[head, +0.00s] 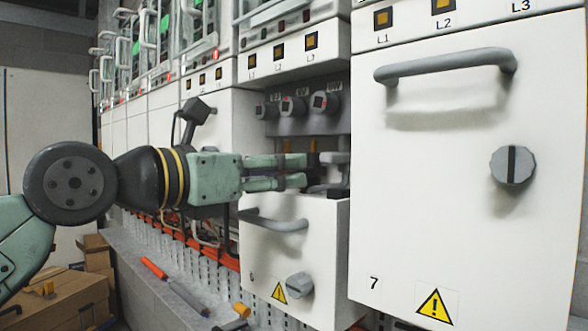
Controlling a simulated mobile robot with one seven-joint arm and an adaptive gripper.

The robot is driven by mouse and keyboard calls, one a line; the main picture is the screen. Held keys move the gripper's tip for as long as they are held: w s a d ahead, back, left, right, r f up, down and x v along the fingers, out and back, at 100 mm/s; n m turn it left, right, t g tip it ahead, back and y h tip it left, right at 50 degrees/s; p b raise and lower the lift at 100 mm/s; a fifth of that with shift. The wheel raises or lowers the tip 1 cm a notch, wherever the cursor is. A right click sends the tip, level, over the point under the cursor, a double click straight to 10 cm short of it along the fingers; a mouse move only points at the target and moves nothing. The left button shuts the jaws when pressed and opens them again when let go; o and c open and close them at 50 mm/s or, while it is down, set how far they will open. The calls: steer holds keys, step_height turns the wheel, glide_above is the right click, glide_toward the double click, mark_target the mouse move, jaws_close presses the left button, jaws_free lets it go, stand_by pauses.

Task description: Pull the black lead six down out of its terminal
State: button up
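My gripper (298,172), pale green, reaches in from the left into the recess above the pulled-down front marked 6. Its two fingers lie nearly level, one above the other, with a narrow gap between them. Whether they grip anything is unclear. Small dark upright pieces show around the fingers, and I cannot tell whether one is the black lead six. Three dark grey round fittings (293,106) sit in a row above the fingers, on a grey panel. Small brass-coloured parts (314,158) show just behind the fingertips. The terminal and the lead's end are not clearly visible.
The unit 6 front (318,250) has a grey handle (272,222) just below my gripper. Cabinet 7 (450,190) stands close on the right with a protruding handle (450,65). Tools (175,285) lie on the ledge below. Cardboard boxes (65,292) stand at lower left.

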steer(key=v, duration=0.7)
steer(key=shift+a, duration=0.2)
steer(key=shift+s+d+r, duration=0.1)
steer(key=shift+s, duration=0.1)
